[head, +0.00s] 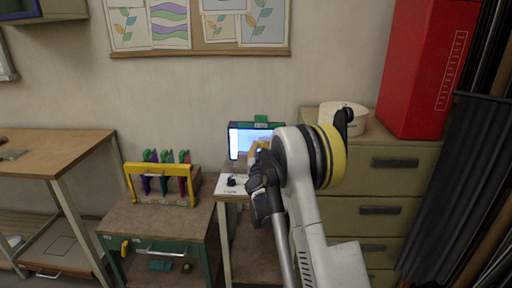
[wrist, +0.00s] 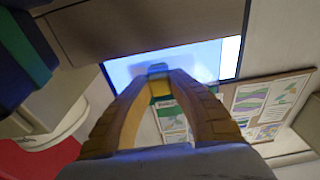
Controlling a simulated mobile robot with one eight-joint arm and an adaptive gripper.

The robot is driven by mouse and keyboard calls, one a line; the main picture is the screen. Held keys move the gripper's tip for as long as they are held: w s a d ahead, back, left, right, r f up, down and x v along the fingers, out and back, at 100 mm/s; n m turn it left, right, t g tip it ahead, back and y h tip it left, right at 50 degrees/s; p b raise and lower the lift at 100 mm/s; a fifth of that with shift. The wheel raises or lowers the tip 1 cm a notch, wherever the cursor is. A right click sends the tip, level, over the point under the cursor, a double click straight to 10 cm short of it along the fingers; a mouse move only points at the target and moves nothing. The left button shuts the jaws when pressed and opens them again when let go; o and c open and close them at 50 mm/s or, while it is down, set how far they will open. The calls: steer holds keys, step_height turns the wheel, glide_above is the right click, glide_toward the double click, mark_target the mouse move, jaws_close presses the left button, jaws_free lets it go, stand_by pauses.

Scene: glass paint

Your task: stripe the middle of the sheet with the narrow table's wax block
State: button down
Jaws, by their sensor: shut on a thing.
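The sheet (head: 242,142) stands upright in a dark frame with a green clip at its top, above the narrow table (head: 226,215). My gripper (head: 256,150) is in front of the sheet's right part and hides some of it. In the wrist view my gripper (wrist: 158,82) is shut on a small block (wrist: 157,69), dark teal at its end and yellow lower down, which I take for the wax block. The bright sheet (wrist: 205,62) lies behind the fingertips. I cannot tell whether the block touches it. No stripe can be made out.
A small dark object (head: 232,181) lies on white paper on the narrow table. Left is a low cabinet with a yellow rack (head: 160,170) of coloured tools. Right is a drawer cabinet (head: 385,185) bearing a white round container (head: 357,113) and a red box (head: 420,70).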

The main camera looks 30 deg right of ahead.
steer(key=shift+w+a, duration=0.6)
steer(key=shift+a, duration=0.25)
steer(key=shift+w+a, duration=0.6)
steer(key=shift+a, duration=0.2)
steer(key=shift+w+a, duration=0.6)
steer(key=shift+a, duration=0.25)
steer(key=shift+r+v, duration=0.15)
steer(key=shift+v, duration=1.35)
steer(key=shift+r+v, duration=0.2)
steer(key=shift+v, duration=1.3)
steer(key=shift+s, duration=0.1)
steer(key=v, duration=0.2)
steer(key=shift+s+a+r, duration=0.1)
steer(key=shift+s+a, duration=0.15)
steer(key=shift+s, duration=0.1)
